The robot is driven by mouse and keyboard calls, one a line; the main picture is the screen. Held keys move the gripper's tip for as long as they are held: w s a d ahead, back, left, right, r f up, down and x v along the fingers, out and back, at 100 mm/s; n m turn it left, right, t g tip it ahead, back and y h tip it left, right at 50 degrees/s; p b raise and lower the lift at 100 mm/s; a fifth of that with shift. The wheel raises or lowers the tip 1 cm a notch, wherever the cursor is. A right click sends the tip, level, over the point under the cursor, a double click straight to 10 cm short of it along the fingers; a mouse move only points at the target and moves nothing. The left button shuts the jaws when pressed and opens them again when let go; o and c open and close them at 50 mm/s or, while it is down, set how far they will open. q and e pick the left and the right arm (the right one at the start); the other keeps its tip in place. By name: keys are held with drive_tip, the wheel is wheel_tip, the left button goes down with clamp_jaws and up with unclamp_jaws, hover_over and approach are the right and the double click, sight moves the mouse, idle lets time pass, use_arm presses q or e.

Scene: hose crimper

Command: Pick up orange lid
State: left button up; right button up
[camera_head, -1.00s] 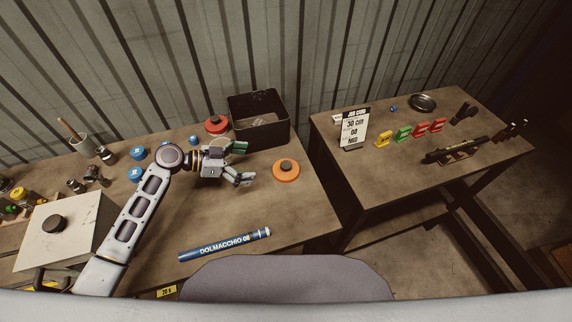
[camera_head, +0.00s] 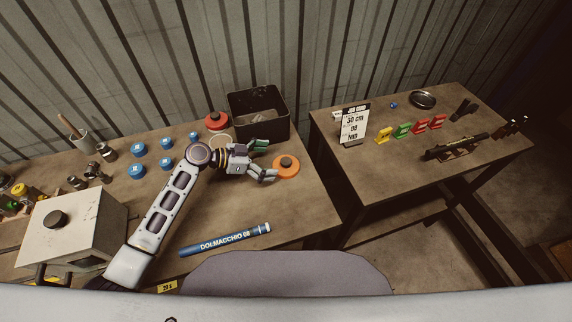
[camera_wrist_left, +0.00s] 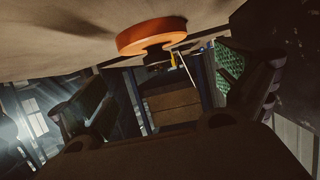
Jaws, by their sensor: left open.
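The orange lid (camera_head: 286,168), a flat disc with a dark knob, lies near the right end of the left workbench. My left gripper (camera_head: 264,160) is open, just left of the lid, with one finger beyond and one nearer. The lower finger reaches close to the lid's left edge; I cannot tell whether it touches. In the left wrist view the lid (camera_wrist_left: 151,35) shows at the top, ahead of the spread fingers (camera_wrist_left: 165,95), and nothing is between them. My right gripper is not in view.
A black bin (camera_head: 258,115) and a red lid (camera_head: 216,120) stand behind the gripper. Several blue caps (camera_head: 137,171) lie to the left. A blue marker-like tube (camera_head: 225,240) lies in front. A second table (camera_head: 400,165) stands right, across a gap.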

sight(284, 161)
use_arm(q)
drive_tip(key=shift+w+d+f, duration=0.1)
drive_tip(key=shift+d+f, duration=0.15)
drive_tip(key=shift+d, duration=0.35)
drive_tip(key=shift+p+x, duration=0.35)
drive_tip(key=shift+x, duration=1.55)
drive_tip(key=shift+w+d+f, duration=0.1)
drive_tip(key=shift+d+f, duration=0.2)
drive_tip(key=shift+d, duration=0.3)
drive_tip(key=c, duration=0.9)
drive_tip(key=shift+o, duration=0.2)
drive_tip(key=shift+r+b, duration=0.85)
drive_tip(key=shift+r, duration=4.15)
